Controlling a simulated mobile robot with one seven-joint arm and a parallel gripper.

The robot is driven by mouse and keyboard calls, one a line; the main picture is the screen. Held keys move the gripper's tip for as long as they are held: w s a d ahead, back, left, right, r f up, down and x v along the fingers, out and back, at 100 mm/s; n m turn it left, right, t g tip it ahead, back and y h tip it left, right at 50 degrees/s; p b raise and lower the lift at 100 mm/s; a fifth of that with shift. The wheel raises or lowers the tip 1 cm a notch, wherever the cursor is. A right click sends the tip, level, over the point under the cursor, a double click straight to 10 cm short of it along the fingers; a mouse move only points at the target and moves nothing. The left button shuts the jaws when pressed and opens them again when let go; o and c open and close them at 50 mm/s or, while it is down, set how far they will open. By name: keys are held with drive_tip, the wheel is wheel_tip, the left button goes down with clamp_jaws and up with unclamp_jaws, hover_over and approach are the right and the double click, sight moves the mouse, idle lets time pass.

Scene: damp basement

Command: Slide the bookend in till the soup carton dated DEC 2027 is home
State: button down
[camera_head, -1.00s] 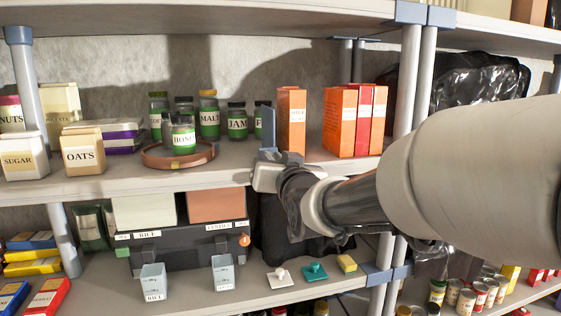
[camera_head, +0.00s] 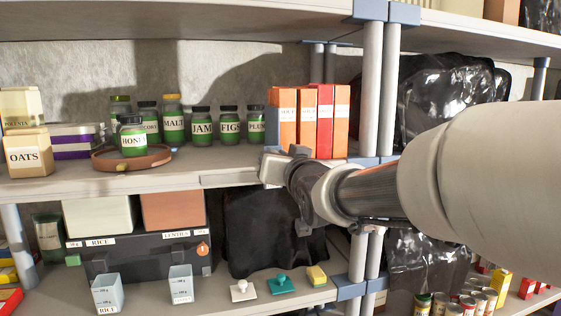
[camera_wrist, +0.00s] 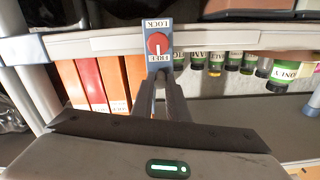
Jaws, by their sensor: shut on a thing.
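The blue bookend (camera_head: 272,128) stands upright on the middle shelf against the left side of a row of soup cartons (camera_head: 326,120). The row is orange, orange, red, orange from left to right, with no clear gap showing. Their small print, including any date, is too small to read. My gripper (camera_head: 272,168) is at the shelf's front edge, shut on the bookend's front part. In the wrist view the bookend's blue front plate (camera_wrist: 150,27) carries a red knob (camera_wrist: 158,44) between the words LOCK and FREE, just beyond my fingertips (camera_wrist: 160,76).
Green-labelled jars (camera_head: 202,125) stand left of the bookend, with a brown ring-shaped tray (camera_head: 105,163) around the honey jar. Grey posts (camera_head: 371,90) rise just right of the cartons. The shelf front between tray and bookend is clear.

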drive_tip(key=shift+w+d, duration=0.1)
drive_tip(key=shift+d, duration=0.3)
drive_tip(key=c, duration=1.7)
unclamp_jaws()
drive_tip(key=shift+a, duration=0.1)
drive_tip(key=shift+c, duration=0.2)
drive_tip(key=v, duration=1.7)
drive_tip(key=shift+s+b, duration=0.25)
drive_tip(key=shift+b, duration=0.2)
drive_tip(key=shift+r, duration=0.1)
